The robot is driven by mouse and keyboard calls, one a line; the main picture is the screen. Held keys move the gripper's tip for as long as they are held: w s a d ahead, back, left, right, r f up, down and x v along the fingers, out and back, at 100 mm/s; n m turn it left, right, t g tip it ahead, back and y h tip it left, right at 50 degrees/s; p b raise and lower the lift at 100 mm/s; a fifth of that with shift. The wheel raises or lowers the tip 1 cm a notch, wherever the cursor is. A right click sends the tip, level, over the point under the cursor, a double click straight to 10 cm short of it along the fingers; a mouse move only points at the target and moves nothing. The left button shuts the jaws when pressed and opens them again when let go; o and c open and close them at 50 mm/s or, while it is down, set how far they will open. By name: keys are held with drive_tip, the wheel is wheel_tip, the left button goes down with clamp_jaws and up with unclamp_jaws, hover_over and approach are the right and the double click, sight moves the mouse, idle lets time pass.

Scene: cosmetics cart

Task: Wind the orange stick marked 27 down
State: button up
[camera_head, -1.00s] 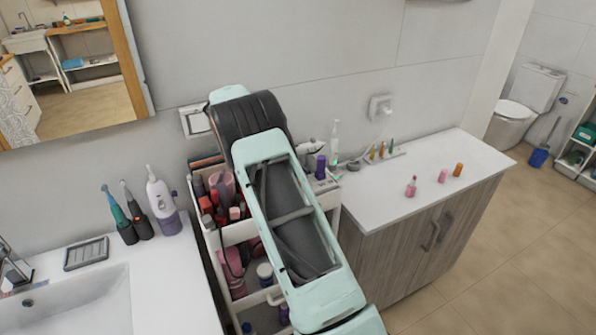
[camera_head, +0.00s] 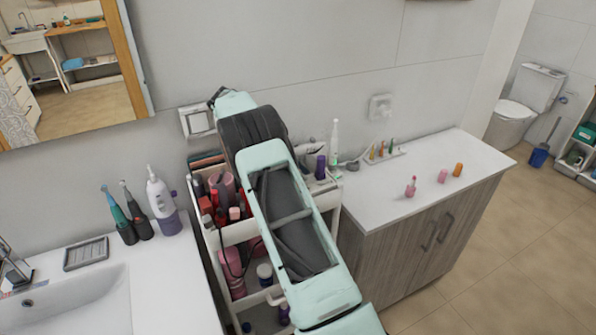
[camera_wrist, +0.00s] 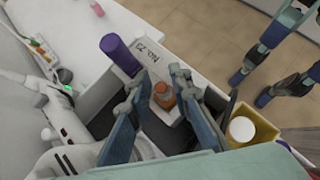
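In the wrist view, an orange stick (camera_wrist: 164,97) shows between the two fingers of my gripper (camera_wrist: 160,76). The fingers are apart, with one on each side of it; I cannot tell whether either touches it. A pale block behind the stick carries dark print that looks like "No. 23"; I cannot read a 27. In the head view my arm hides the gripper and this stick. Another orange cylinder (camera_head: 458,169) stands on the white counter at the right, with no readable mark.
A purple cylinder (camera_wrist: 118,50) stands close beside my gripper. A yellow box (camera_wrist: 252,125) with a white-topped item is on the other side. The white cart (camera_head: 240,232) holds many cosmetics under my arm. A pink bottle (camera_head: 411,187) stands on the counter (camera_head: 440,150).

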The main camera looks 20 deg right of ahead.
drive_tip(key=shift+a, duration=0.1)
drive_tip(key=v, duration=0.7)
idle(0.5)
drive_tip(key=shift+w+r, duration=0.1)
drive_tip(key=shift+r, duration=0.05)
idle(0.3)
